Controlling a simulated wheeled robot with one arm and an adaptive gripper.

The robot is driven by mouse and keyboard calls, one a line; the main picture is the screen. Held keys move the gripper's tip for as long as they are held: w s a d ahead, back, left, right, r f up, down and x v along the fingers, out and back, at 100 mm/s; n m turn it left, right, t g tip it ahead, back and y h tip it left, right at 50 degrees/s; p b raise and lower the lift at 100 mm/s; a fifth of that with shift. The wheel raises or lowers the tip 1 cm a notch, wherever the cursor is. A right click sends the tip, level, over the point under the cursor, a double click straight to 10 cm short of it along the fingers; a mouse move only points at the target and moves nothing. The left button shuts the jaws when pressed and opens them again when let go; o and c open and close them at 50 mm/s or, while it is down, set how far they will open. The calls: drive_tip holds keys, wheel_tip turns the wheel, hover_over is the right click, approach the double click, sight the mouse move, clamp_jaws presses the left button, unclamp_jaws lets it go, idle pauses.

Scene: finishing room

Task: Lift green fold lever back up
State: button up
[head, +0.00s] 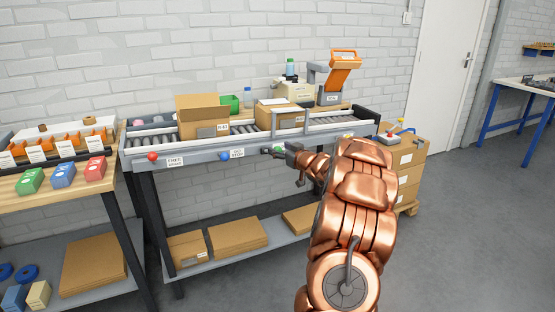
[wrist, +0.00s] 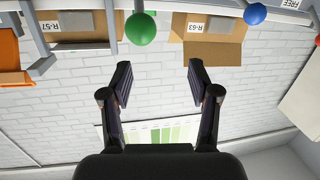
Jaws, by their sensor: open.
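The green lever's round knob (wrist: 140,29) on a grey stalk shows large in the wrist view, just beyond and between my fingertips, left of their middle. That view is upside down. In the head view the knob (head: 279,149) is small at the conveyor's front rail, partly hidden by my gripper (head: 287,151). In the wrist view my gripper (wrist: 159,63) is open and empty, its two dark fingers apart and not touching the knob. I cannot tell how far the lever is tilted.
The blue knob (head: 224,156) and red knob (head: 152,156) sit along the same conveyor rail (head: 195,159). An open box (head: 203,118) and another box (head: 280,116) stand on the rollers. An orange-topped device (head: 341,70) is behind. Stacked cartons (head: 410,160) stand right of my arm.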

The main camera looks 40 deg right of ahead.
wheel_tip(320, 180, down, 4)
drive_tip(key=s+d+t+y+b, duration=0.1)
drive_tip(key=s+d+y, duration=0.1)
drive_tip(key=s+d, duration=0.1)
drive_tip(key=shift+n, duration=0.4)
drive_tip(key=shift+w+r, duration=0.15)
drive_tip(key=shift+w, duration=3.85)
clamp_jaws()
